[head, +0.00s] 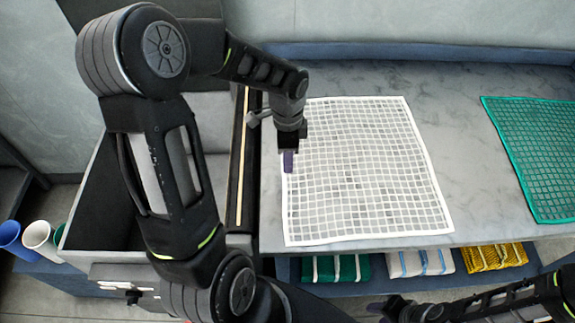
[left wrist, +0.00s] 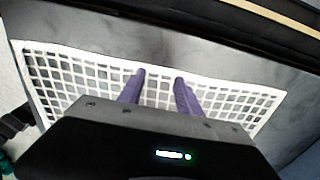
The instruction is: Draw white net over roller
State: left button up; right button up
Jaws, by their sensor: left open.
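The white net (head: 375,170) lies flat on the grey marbled table, its left edge short of the table's left side. A long dark bar with a pale strip (head: 238,165) runs along that side and looks like the roller; my left arm partly covers the view near it. My left gripper (head: 289,161) points down at the net's left edge. In the left wrist view its purple fingers (left wrist: 159,85) are apart at the white border of the net (left wrist: 62,78), with nothing clearly gripped. My right gripper (head: 380,308) is low at the bottom, partly cut off, its fingers unclear.
A green net (head: 545,150) lies at the table's right. Folded green (head: 335,268), white-blue (head: 415,262) and yellow (head: 492,256) nets sit on a shelf below the front edge. An open grey bin (head: 95,200) stands left of the bar, with blue and white cups (head: 38,235) beside it.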

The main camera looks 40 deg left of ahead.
pick_arm(q)
jog(key=shift+s+f, duration=0.1)
jog(key=shift+f, duration=0.05)
grip_shut()
dwell(1.2)
notch_tip(320, 180, up, 7)
jog(key=p, duration=0.5)
jog(key=shift+p, duration=0.3)
jog(key=shift+f+b, duration=0.4)
